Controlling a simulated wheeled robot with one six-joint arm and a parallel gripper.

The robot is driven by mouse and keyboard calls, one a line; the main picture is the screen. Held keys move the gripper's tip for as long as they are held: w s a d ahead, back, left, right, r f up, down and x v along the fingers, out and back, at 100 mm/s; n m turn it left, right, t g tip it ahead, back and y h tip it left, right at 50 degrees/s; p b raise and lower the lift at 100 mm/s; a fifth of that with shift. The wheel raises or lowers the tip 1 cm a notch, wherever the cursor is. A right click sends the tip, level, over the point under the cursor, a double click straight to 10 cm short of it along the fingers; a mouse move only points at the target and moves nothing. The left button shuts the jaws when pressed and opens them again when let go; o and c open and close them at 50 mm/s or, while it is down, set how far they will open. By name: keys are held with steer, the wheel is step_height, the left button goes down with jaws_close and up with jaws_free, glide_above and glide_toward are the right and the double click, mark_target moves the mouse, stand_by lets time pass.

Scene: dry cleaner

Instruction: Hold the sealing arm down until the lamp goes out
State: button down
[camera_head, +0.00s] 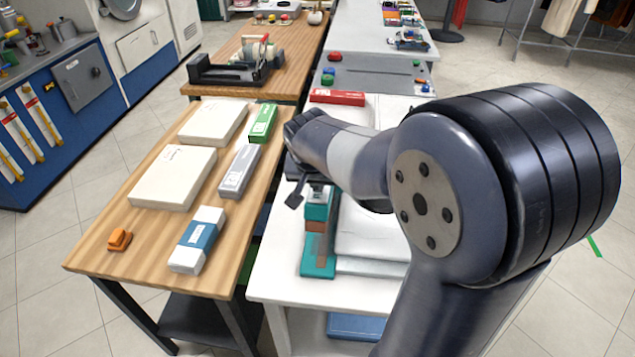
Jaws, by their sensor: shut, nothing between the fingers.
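A narrow teal device (318,267), which looks like the sealer, stands on the white table (275,276) near its left edge. A grey-brown strip runs along its top. My gripper (297,196) is at its far end, pointing down, shut and empty. My own arm covers much of that end. I cannot tell whether the gripper touches the sealing arm, or whether that arm is up or down. No lamp can be made out.
White folded packs (372,232) lie right of the device. The wooden table (112,209) on the left holds white boxes (172,178), a green box (262,123), a blue-and-white box (198,239) and an orange item (119,240). A red box (337,97) lies farther back.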

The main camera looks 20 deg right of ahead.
mark_target(315, 215)
steer(key=shift+f, duration=0.15)
